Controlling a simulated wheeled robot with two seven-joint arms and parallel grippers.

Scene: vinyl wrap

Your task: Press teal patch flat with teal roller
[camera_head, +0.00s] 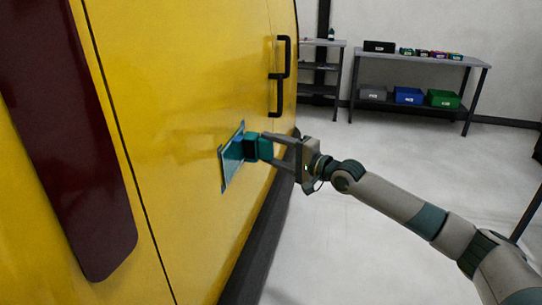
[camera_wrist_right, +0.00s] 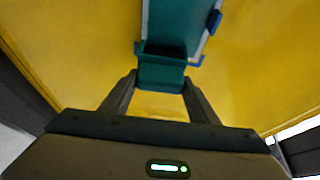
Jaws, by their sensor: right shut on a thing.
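The teal patch (camera_head: 228,168) is on the yellow door panel, with lighter edges and small blue tabs. It also shows at the top of the right wrist view (camera_wrist_right: 206,45), partly hidden. The teal roller (camera_head: 258,147) is against or very near the patch; I cannot tell if it touches. My left gripper is not in view.
Metal shelves (camera_head: 420,58) with bins stand at the back. The floor (camera_head: 360,240) at right is mostly clear.

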